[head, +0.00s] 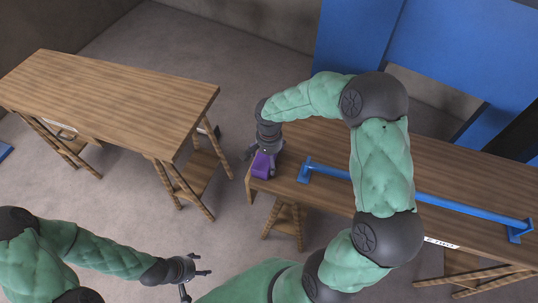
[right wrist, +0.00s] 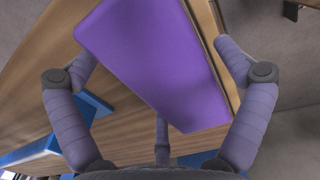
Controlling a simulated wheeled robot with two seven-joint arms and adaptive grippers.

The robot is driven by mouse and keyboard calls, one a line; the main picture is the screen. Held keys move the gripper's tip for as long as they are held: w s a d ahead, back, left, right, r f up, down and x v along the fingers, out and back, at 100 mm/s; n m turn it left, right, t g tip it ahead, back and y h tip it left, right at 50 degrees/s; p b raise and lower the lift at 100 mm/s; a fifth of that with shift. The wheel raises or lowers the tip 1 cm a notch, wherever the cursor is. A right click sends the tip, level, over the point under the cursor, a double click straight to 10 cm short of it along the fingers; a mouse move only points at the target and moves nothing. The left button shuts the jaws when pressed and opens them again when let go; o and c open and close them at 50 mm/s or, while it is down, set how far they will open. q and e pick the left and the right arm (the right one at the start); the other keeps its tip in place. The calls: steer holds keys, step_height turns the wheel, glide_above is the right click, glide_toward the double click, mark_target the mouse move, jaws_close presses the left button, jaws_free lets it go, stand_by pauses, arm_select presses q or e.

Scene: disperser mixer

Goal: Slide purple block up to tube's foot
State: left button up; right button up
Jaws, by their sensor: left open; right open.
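The purple block (head: 262,165) lies at the left end of the right-hand wooden table, near its edge. The blue tube (head: 445,206) runs along that table on blue feet. Its left foot (head: 305,170) stands a short gap to the right of the block. My right gripper (head: 264,155) is open over the block. In the right wrist view the block (right wrist: 155,60) fills the space between the spread fingers; whether they touch it I cannot tell. A blue part of the stand (right wrist: 92,108) shows at lower left there. My left gripper (head: 190,273) is open and empty, above the floor.
The right-hand table (head: 325,140) has bare wood behind the tube. Another wooden table (head: 110,95) stands at the left, its top empty. Grey floor (head: 225,135) separates the tables. Blue panels (head: 440,50) stand behind the right-hand table. My right arm hides part of the tube.

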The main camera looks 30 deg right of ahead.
mark_target(296, 172)
steer(key=c, duration=1.2)
steer(key=shift+s+d+f, duration=0.1)
steer(key=shift+s+d, duration=0.9)
steer(key=shift+s, duration=0.3)
steer(key=shift+s+d+r, duration=0.1)
steer(key=shift+s+d, duration=0.9)
steer(key=shift+s, duration=0.35)
steer(key=shift+s+d+f, duration=0.1)
steer(key=shift+s+d, duration=0.9)
steer(key=shift+s, duration=0.3)
steer(key=shift+c, duration=0.2)
steer(key=o, duration=1.2)
steer(key=shift+o, duration=0.2)
steer(key=shift+d, duration=0.1)
